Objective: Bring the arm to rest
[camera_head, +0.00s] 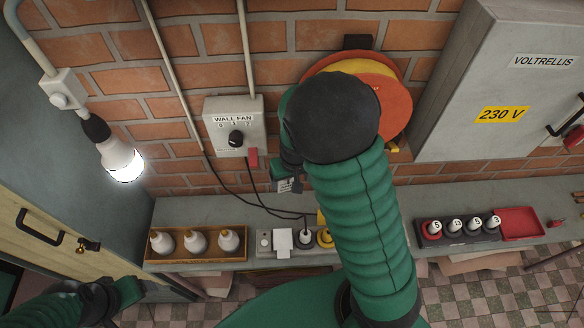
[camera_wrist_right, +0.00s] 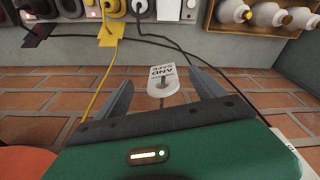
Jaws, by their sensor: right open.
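My right arm crosses the middle of the head view, its black joint in front of the brick wall. Its right gripper (camera_head: 289,180) is mostly hidden behind that joint. In the right wrist view the right gripper (camera_wrist_right: 160,92) is open, its two grey fingers apart. A small white tag with black print (camera_wrist_right: 163,80) shows between the fingers; I cannot tell whether it touches them. My left gripper (camera_head: 105,300) is dark and partly cut off at the lower left of the head view; its jaws cannot be made out.
A shelf (camera_head: 400,203) holds a wooden tray of bulbs (camera_head: 194,258), a power strip (camera_head: 265,243) with cords, and a numbered rack (camera_head: 458,236) beside a red tray (camera_head: 520,224). A WALL FAN switch box (camera_head: 235,115), orange disc (camera_head: 398,95), lit lamp (camera_head: 121,160) and grey cabinet (camera_head: 480,95) stand around.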

